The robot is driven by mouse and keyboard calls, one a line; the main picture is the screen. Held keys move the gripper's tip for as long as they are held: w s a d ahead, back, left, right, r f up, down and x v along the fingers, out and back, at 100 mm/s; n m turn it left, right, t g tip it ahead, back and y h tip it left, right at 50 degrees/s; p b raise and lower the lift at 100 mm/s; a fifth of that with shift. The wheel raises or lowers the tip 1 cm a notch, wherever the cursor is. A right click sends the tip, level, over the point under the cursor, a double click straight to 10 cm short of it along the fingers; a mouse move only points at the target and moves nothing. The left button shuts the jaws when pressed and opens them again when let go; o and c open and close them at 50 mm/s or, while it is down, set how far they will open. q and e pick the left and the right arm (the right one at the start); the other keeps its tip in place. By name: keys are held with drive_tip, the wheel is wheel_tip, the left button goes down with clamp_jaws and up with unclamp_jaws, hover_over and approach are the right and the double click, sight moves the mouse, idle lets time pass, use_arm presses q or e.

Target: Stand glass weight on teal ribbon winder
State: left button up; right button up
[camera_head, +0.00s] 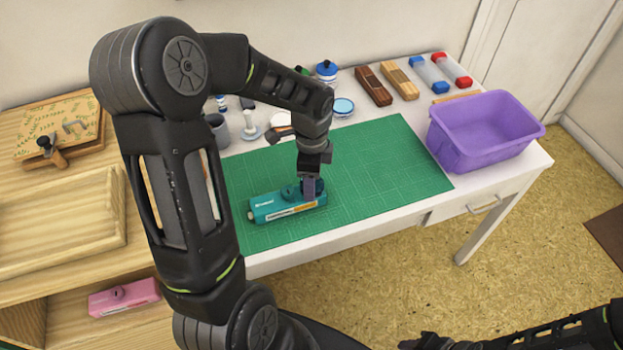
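The teal ribbon winder (272,209) lies on the green cutting mat, near its front left edge. My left gripper (312,190) points down at the winder's right end, with its fingertips at or just above the top. Dark blue, rounded material shows around the fingertips. I cannot tell whether it is the glass weight or part of the winder, and the fingers hide whether anything is between them. I cannot make out the glass weight for sure elsewhere. My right gripper (430,342) is low at the bottom edge, away from the table, its fingers unclear.
The green mat (390,170) is clear right of the winder. A purple tub (487,140) stands at the table's right end. Jars, dishes and wooden blocks (373,86) line the back. A pink winder (124,297) sits on a lower shelf at left.

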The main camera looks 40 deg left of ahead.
use_arm(q)
drive_tip(key=shift+f, duration=0.2)
drive_tip(key=o, duration=1.6)
drive_tip(key=shift+c, duration=0.2)
drive_tip(key=shift+r, duration=0.15)
wheel_tip(320, 180, up, 12)
